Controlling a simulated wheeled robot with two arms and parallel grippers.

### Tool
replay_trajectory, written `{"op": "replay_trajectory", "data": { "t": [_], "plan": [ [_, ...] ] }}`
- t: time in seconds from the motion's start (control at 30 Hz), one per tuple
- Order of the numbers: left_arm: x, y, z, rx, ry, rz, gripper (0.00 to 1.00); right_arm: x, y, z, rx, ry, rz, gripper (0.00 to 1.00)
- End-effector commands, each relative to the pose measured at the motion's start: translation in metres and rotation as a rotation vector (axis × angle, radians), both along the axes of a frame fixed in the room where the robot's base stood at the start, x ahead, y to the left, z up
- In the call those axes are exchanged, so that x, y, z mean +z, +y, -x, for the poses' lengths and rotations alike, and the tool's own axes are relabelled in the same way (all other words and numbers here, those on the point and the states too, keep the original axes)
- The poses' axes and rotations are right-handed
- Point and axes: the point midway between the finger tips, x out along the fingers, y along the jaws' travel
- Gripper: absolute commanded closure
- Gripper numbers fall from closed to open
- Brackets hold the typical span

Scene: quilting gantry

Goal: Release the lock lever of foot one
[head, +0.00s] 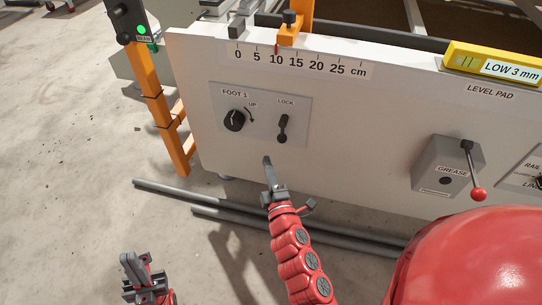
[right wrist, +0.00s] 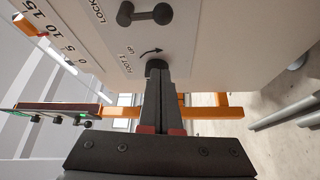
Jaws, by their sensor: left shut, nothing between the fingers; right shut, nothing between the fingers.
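The lock lever (head: 283,129) of foot one is a small black lever under the word LOCK on the FOOT 1 plate (head: 262,97). It stands roughly upright in the head view. The right wrist view shows the lever (right wrist: 145,14) at its top edge. Left of it is a round black knob (head: 235,120) marked UP with an arrow. My right gripper (head: 267,162) is shut and empty, below the lever and apart from it. In the right wrist view its fingers (right wrist: 158,75) partly cover the knob. My left gripper (head: 133,264) is shut and empty at the lower left, far from the panel.
A yellow level reading LOW 3 mm (head: 494,62) lies on the top edge. An orange post (head: 150,90) stands left of the panel. Grey pipes (head: 170,190) lie on the floor.

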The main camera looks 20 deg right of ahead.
Motion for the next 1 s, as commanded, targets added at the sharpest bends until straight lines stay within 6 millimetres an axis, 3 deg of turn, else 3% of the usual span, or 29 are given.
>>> {"op": "replay_trajectory", "data": {
  "t": [0.47,0.7,1.0],
  "plan": [
    [-0.009,0.0,0.002,0.001,-0.009,-0.012,1.0,0.01,-0.008,-0.093,-0.002,-0.004,0.001,1.0],
    [-0.012,0.0,0.002,0.0,-0.014,-0.019,1.0,0.003,-0.038,-0.076,0.0,-0.004,0.003,1.0],
    [-0.012,-0.001,0.002,-0.001,-0.013,-0.021,1.0,0.003,-0.043,-0.073,0.0,-0.004,-0.001,1.0]
  ]
}}
